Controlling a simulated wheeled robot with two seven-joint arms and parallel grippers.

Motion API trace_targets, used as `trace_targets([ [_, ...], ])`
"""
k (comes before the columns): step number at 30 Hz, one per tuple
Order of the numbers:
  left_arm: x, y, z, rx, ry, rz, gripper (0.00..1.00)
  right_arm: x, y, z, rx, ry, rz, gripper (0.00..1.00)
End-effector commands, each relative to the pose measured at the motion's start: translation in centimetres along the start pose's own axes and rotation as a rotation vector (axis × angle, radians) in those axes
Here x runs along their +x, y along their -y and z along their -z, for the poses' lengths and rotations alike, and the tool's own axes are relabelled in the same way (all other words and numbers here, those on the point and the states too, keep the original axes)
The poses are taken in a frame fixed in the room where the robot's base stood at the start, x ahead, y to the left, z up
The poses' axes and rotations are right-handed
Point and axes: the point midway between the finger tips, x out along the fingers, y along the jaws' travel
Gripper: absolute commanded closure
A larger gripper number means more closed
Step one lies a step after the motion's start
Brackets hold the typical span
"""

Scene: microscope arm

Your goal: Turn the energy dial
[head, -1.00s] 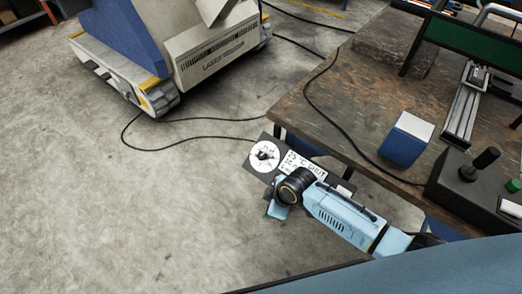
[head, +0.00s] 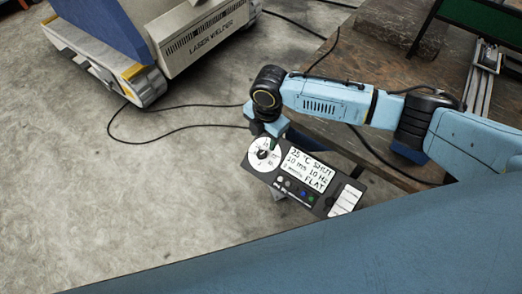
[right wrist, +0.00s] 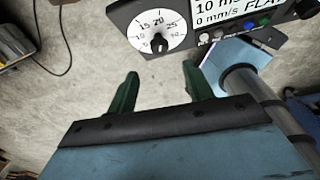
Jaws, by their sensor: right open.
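The energy dial (head: 264,156) is a round white face with numbers and a black knob at the left end of a dark control panel (head: 318,206). It also shows in the right wrist view (right wrist: 156,28), its black knob (right wrist: 159,44) at the lower part of the face. My right gripper (head: 270,142) is just above the dial in the head view, partly hiding its upper edge. In the right wrist view my right gripper (right wrist: 160,85) has its two green fingers spread apart and empty, with the dial beyond them and between their lines. My left gripper is not in view.
The panel's white display (head: 306,168) and small coloured buttons lie right of the dial. A worn workbench (head: 345,70) stands behind the panel. A laser welder (head: 205,45) stands back left, with a black cable (head: 180,107) on the open concrete floor.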

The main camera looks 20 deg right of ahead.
Motion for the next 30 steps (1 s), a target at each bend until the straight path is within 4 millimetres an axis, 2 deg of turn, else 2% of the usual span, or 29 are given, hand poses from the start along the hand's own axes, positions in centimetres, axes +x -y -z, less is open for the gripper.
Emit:
trace_targets([
  [1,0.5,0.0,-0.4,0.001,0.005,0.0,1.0,1.5,0.1,0.0,0.002,0.0,0.004,0.49],
  [3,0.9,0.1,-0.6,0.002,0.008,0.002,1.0,3.1,0.1,0.1,0.002,0.0,0.004,0.49],
  [12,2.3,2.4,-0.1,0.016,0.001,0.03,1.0,8.4,0.0,0.0,0.002,0.0,0.001,0.49],
  [18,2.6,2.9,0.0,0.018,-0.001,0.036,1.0,9.8,0.0,0.0,0.003,0.001,0.0,0.49],
  [27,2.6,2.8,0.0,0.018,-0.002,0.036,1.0,9.9,0.0,0.0,0.003,0.001,0.0,0.49],
  [30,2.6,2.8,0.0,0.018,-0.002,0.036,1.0,9.9,0.0,0.0,0.003,0.001,0.0,0.62],
])
